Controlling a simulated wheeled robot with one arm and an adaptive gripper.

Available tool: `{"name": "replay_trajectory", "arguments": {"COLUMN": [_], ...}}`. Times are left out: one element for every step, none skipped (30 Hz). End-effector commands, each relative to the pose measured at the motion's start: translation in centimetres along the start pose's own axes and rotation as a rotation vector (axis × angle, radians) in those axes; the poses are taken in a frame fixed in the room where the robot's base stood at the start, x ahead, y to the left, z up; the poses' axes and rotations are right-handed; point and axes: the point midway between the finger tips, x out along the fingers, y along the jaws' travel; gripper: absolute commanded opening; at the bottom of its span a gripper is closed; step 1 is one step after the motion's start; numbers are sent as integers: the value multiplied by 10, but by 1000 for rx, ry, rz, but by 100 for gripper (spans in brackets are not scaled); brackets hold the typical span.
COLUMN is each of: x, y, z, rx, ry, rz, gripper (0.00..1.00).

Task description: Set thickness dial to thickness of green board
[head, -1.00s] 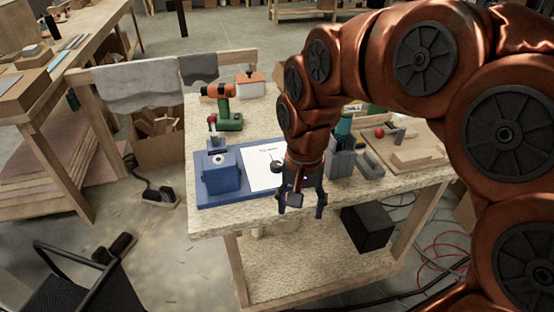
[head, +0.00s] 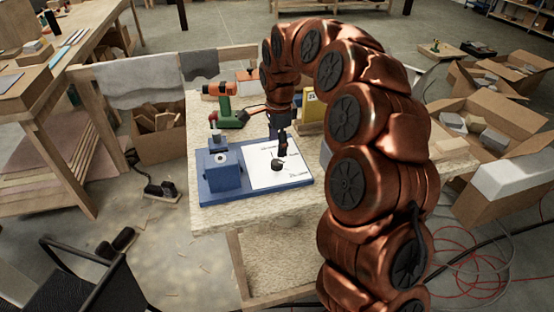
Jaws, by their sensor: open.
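A white panel (head: 262,178) with small dark writing lies on a blue base plate (head: 240,196) on the workbench. The writing is too small to read surely. A small black knob (head: 277,165), which looks like the dial, sits on the panel. A blue block-shaped device (head: 220,180) stands on the left of the plate. My gripper (head: 282,149) points down over the panel, just behind and above the knob. It is open and empty; whether it touches anything cannot be told. I cannot make out a green board; my arm hides the right of the bench.
A yellow object (head: 312,107) stands behind right, partly hidden by my arm. Cardboard boxes (head: 485,190) stand on the floor at right. The bench front edge (head: 240,222) is clear.

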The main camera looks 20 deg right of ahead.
Motion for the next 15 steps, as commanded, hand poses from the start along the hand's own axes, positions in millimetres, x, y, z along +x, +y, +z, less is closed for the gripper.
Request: {"name": "replay_trajectory", "arguments": {"x": [2, 5, 8, 12, 15, 20, 25, 29, 35, 40, 44, 50, 54, 57, 61], "y": [-1, -1, -1, 0, 0, 0, 0, 0, 0, 0, 1, 1, 1, 0, 0], "z": [0, 0, 0, 0, 0, 0, 0, 0, 0, 0, 0, 0, 0, 0, 0], "rx": [4, 5, 5, 4, 4, 4, 3, 4, 4, 3, 3, 2, 2, 2, 3], "ry": [1, 1, 1, 0, 0, 1, 1, 1, 0, 0, 0, 0, -1, -1, 0], "rz": [2, 2, 3, 4, 5, 6, 5, 4, 4, 6, 7, 7, 5, 3, 3], "gripper": [65, 65, 65, 65, 65, 65, 65, 65, 65, 65, 65, 65, 65, 65, 65]}}
